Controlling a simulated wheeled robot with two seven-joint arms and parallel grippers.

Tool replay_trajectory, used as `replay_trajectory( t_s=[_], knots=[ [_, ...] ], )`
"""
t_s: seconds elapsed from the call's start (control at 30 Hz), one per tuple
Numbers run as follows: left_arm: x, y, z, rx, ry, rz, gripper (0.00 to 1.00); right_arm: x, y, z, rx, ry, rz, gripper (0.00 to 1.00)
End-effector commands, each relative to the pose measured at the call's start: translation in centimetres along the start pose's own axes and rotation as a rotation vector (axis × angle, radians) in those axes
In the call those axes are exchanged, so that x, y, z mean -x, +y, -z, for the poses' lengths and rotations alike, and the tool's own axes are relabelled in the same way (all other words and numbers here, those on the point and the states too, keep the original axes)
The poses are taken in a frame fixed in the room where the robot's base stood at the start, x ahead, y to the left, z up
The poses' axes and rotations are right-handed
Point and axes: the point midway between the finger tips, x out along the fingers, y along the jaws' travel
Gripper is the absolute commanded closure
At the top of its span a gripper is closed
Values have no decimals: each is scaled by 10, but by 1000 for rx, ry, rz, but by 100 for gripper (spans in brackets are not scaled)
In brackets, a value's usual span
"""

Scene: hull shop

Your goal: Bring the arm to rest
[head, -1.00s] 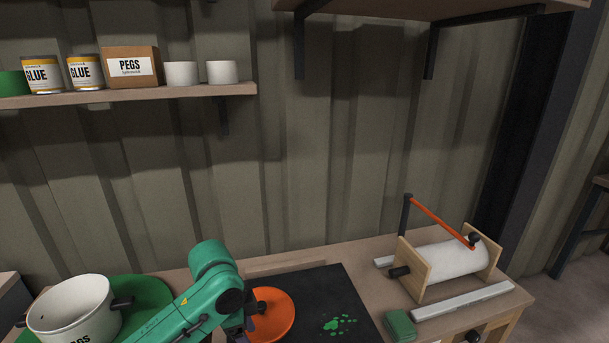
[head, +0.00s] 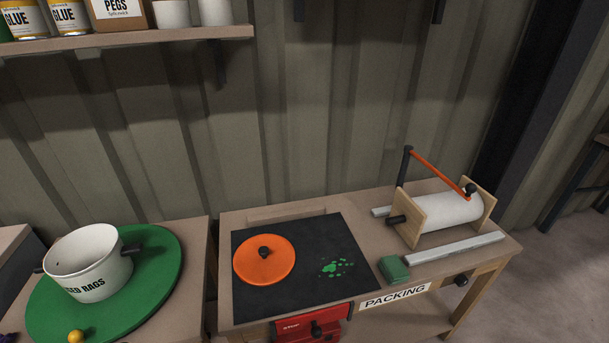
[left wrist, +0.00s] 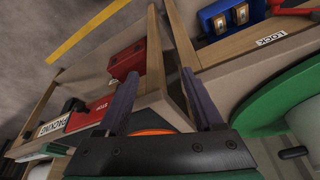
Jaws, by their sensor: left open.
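My left gripper (left wrist: 160,76) shows in the left wrist view, with its two dark purple fingers spread apart and nothing between them. Past the fingers, wooden bench edges and the floor show. My left arm is not clearly in the head view. My right gripper is in neither view.
An orange lid (head: 264,260) lies on the black mat (head: 347,295). A white pot (head: 98,285) stands on a green disc (head: 160,250). A paper roll (head: 447,213), a green block (head: 394,269) and a red STOP box (head: 297,328) are at the packing bench.

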Motion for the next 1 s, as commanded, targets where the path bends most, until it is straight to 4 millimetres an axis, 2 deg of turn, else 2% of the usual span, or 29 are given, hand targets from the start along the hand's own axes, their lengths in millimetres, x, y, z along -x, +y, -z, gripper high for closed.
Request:
replay_trajectory(
  t_s=[0.03,0.27,0.37,0.47,0.57,0.67,0.7,0.83,0.9,1.0],
  knots=[
    [-9,-3,-7,16,-16,11,32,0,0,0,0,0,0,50],
    [-88,2,-22,3,-51,1,32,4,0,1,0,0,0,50],
    [-124,4,-38,-1,-71,-4,32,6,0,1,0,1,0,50],
    [-165,6,-62,-6,-94,-8,32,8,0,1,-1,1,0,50],
    [-209,9,-101,-11,-123,-12,32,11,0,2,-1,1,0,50],
    [-250,12,-159,-20,-160,-16,32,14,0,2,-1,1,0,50],
    [-261,13,-185,-23,-174,-18,32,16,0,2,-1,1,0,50],
    [-279,14,-257,-32,-207,-21,32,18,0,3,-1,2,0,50],
    [-280,13,-281,-36,-217,-22,32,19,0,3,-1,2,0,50],
    [-280,13,-296,-38,-221,-23,32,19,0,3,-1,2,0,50]
  ],
)
